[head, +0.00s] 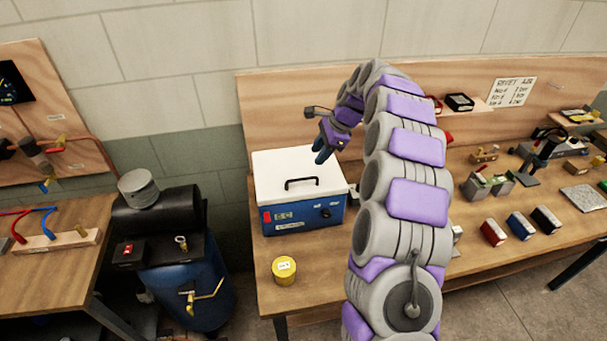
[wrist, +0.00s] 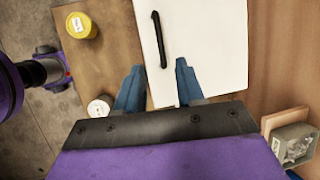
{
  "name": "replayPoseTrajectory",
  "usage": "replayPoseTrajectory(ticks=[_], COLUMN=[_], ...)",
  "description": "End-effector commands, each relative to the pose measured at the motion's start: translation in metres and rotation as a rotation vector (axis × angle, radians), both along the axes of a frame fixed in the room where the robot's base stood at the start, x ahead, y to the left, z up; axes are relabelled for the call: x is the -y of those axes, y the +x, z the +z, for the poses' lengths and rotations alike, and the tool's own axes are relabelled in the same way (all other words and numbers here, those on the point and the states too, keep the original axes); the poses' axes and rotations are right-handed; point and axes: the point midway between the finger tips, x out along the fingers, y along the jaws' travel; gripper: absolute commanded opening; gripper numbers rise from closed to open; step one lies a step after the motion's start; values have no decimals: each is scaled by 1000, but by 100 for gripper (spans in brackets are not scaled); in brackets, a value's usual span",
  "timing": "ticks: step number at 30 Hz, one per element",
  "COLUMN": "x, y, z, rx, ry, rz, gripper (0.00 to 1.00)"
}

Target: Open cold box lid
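The cold box (head: 306,208) stands on the wooden bench in the head view, a blue body with a white lid (head: 280,167). The lid looks shut. A black bar handle (head: 302,181) runs along the lid near its front. My gripper (head: 325,152) is above the right part of the lid, apart from the handle. In the wrist view the white lid (wrist: 218,50) and black handle (wrist: 160,38) lie beyond the fingers. The two blue fingers of my gripper (wrist: 160,78) are spread apart with nothing between them, and the handle is just ahead of the gap.
A yellow tin (head: 284,271) sits on the bench in front of the box; it also shows in the wrist view (wrist: 81,25). A white-topped round item (wrist: 100,107) is near the left finger. A blue compressor (head: 190,270) stands left. Several coloured blocks (head: 520,226) lie right.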

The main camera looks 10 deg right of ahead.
Motion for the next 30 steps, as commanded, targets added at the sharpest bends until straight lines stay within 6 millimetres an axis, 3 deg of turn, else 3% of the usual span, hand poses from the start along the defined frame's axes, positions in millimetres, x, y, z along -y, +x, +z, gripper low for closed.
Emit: replayPoseTrajectory(ticks=[6,15,21,30], x=[-18,-37,-43,-44], y=[7,17,19,20], z=[-42,-86,-100,-101], rx=[-6,2,1,3], ry=[2,0,0,0], rz=[3,1,1,1], gripper=[38,38,38,38])
